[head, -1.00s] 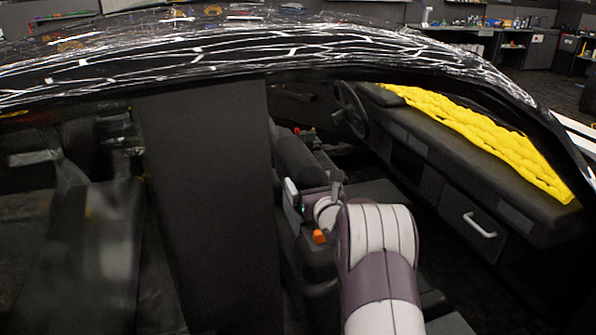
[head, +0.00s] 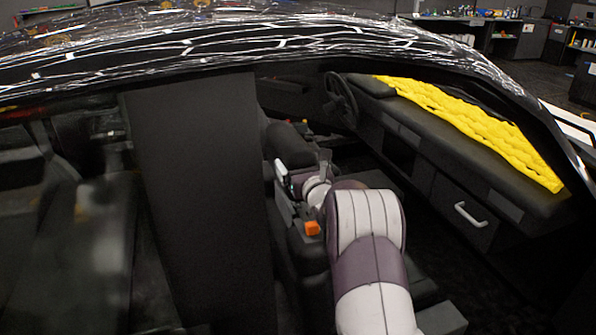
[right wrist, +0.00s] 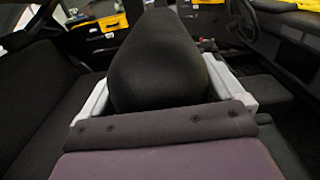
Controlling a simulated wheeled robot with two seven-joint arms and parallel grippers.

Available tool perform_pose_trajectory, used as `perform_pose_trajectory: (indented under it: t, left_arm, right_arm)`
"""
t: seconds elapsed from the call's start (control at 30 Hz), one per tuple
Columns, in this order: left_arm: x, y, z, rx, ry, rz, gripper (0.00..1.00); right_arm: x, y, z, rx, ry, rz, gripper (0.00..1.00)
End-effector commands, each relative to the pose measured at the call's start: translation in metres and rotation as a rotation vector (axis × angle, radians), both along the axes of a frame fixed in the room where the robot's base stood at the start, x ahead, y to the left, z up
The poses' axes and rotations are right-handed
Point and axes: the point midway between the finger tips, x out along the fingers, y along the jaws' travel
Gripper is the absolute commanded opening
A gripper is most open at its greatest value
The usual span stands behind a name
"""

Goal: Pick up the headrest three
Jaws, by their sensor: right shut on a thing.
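The headrest is a black, rounded pad (right wrist: 160,65) that fills the upper middle of the right wrist view. My right gripper (right wrist: 168,88) has its two pale fingers on either side of it, shut on it. In the head view, the right arm reaches into the car and the gripper (head: 284,182) is over the seats. A dark rounded shape (head: 284,137) just beyond the gripper there seems to be the headrest, though its edges blend into the dark interior. My left gripper is not in view.
A dark pillar (head: 200,190) stands left of the arm, and the glossy roof (head: 250,45) passes above. The dashboard with a yellow quilted cover (head: 475,130) and a steering wheel (head: 341,98) lie ahead and right. An orange block (head: 312,228) is beside the arm.

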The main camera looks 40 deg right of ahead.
Motion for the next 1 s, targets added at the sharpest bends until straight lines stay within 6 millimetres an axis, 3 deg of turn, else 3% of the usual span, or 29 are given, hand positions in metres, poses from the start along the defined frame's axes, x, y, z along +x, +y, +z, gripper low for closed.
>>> perform_pose_trajectory:
  t: [0.3, 0.57, 0.77, 1.0]
  left_arm:
    - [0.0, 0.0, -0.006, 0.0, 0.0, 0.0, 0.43]
    - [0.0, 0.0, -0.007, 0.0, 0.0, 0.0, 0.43]
    - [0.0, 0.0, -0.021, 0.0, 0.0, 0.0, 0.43]
    - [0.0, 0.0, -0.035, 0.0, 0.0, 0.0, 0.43]
  right_arm:
    - [0.0, 0.0, 0.066, -0.006, -0.009, 0.0, 0.4]
    - [0.0, 0.0, 0.105, -0.004, -0.008, 0.0, 0.4]
    - [-0.037, 0.011, 0.102, -0.003, -0.007, -0.002, 0.4]
    - [-0.092, 0.029, 0.101, -0.002, -0.007, -0.003, 0.4]
